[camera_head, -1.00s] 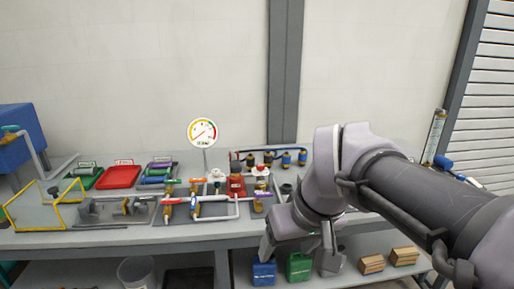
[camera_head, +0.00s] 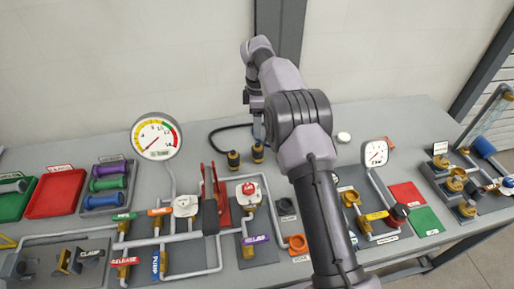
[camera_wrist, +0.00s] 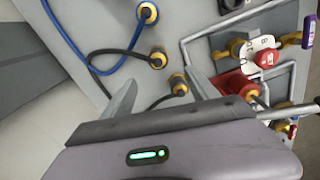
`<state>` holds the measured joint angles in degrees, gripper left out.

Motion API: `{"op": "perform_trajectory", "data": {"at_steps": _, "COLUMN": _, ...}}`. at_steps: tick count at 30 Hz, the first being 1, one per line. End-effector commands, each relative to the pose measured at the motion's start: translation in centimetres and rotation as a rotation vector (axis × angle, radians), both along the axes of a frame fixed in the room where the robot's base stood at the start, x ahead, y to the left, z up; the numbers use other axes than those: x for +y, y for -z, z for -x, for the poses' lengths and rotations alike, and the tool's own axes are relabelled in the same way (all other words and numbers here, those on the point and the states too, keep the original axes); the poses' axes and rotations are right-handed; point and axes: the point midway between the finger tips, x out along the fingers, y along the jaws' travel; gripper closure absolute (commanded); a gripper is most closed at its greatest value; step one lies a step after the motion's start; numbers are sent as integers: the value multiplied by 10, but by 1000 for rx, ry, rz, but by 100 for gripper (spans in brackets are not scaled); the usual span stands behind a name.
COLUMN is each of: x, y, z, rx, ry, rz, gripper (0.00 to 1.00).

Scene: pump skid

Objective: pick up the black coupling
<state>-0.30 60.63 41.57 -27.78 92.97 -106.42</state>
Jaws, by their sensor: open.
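Two black couplings with yellow collars stand side by side on the bench in the head view, a left one (camera_head: 233,160) and a right one (camera_head: 257,153). I cannot tell which one the task means. In the wrist view, a black hose runs to one yellow-collared coupling (camera_wrist: 157,59), and another coupling (camera_wrist: 178,86) sits close to the right finger. My gripper (camera_head: 257,128) points down just above the couplings in the head view. In the wrist view my gripper (camera_wrist: 160,78) is open, with no object visibly held.
A red stand (camera_head: 219,192) and a valve with a red cap (camera_head: 249,192) are close to the couplings. A large gauge (camera_head: 157,136) rises at the left. A blue hose (camera_wrist: 90,66) lies near the black one. My arm hides part of the bench. The back of the bench is mostly clear.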

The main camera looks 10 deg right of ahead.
Motion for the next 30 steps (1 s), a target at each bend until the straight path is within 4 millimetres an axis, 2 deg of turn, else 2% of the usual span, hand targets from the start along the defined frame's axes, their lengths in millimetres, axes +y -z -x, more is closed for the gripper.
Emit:
{"op": "perform_trajectory", "data": {"at_steps": 1, "x": 0, "y": 26, "z": 1, "rx": 4, "ry": 1, "rz": 0, "gripper": 32}}
{"op": "perform_trajectory", "data": {"at_steps": 3, "x": 0, "y": 48, "z": 1, "rx": 3, "ry": 1, "rz": 0, "gripper": 32}}
{"op": "perform_trajectory", "data": {"at_steps": 6, "x": 0, "y": 74, "z": 1, "rx": 3, "ry": 2, "rz": 0, "gripper": 32}}
{"op": "perform_trajectory", "data": {"at_steps": 9, "x": 0, "y": 91, "z": 0, "rx": 2, "ry": 2, "rz": 0, "gripper": 32}}
{"op": "perform_trajectory", "data": {"at_steps": 14, "x": -1, "y": 103, "z": -1, "rx": 0, "ry": 3, "rz": 0, "gripper": 32}}
{"op": "perform_trajectory", "data": {"at_steps": 21, "x": -3, "y": 148, "z": -5, "rx": 2, "ry": 4, "rz": 0, "gripper": 32}}
{"op": "perform_trajectory", "data": {"at_steps": 27, "x": -3, "y": 148, "z": -5, "rx": -1, "ry": 4, "rz": 0, "gripper": 32}}
{"op": "perform_trajectory", "data": {"at_steps": 28, "x": -3, "y": 148, "z": -5, "rx": -1, "ry": 4, "rz": 0, "gripper": 34}}
{"op": "perform_trajectory", "data": {"at_steps": 30, "x": -3, "y": 148, "z": -5, "rx": -1, "ry": 4, "rz": 0, "gripper": 48}}
